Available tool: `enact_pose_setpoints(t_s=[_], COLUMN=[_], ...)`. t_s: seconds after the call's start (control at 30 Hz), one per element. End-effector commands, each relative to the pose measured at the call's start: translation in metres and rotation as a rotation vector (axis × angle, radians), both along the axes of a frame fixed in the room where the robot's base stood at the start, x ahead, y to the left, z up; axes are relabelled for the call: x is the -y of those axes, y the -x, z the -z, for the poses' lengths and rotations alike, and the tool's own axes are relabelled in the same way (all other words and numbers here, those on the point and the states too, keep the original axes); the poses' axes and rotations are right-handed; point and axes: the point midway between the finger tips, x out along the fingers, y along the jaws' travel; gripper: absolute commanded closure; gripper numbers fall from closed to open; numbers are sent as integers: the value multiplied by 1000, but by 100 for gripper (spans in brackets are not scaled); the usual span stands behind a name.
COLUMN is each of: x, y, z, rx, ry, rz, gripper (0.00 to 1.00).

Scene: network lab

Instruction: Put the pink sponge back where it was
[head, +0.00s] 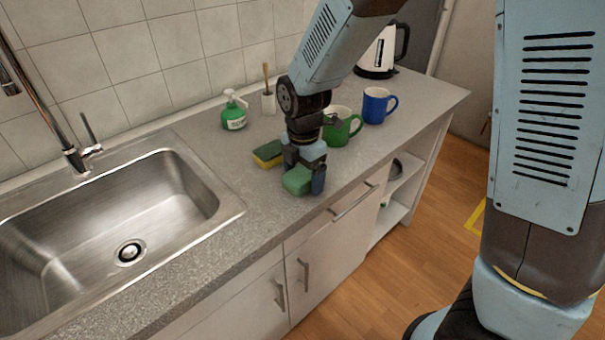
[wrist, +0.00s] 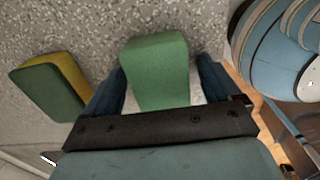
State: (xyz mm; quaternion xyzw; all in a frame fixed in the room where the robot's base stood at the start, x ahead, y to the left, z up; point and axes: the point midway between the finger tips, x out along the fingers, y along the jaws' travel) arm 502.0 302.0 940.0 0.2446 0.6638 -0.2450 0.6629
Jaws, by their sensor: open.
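I see no pink sponge in either view. A plain green sponge-like block (head: 297,181) lies on the counter near its front edge; it also shows in the wrist view (wrist: 157,72). My gripper (head: 304,171) points down over this block with its fingers apart. In the wrist view my gripper (wrist: 162,68) has one finger on each side of the green block, with a visible gap on the right side. A yellow sponge with a dark green layer (head: 268,153) lies just behind and left of my gripper; it also shows in the wrist view (wrist: 50,88).
A steel sink (head: 190,185) takes up the left of the counter (head: 245,225). A green soap bottle (head: 234,115) and a brush holder (head: 268,102) stand behind. A green mug (head: 335,132), a blue mug (head: 376,106) and a kettle (head: 378,55) stand right of my gripper.

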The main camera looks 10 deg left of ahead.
Motion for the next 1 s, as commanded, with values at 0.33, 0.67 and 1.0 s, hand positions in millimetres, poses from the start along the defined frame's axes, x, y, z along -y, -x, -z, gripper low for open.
enact_pose_setpoints(t_s=[0.33,0.67,1.0], x=[-1,-1,-1], y=[-1,0,0], z=[-46,-104,-122], rx=[4,2,1], ry=[-5,-2,-1], rz=[0,0,-1], gripper=[10,10,10])
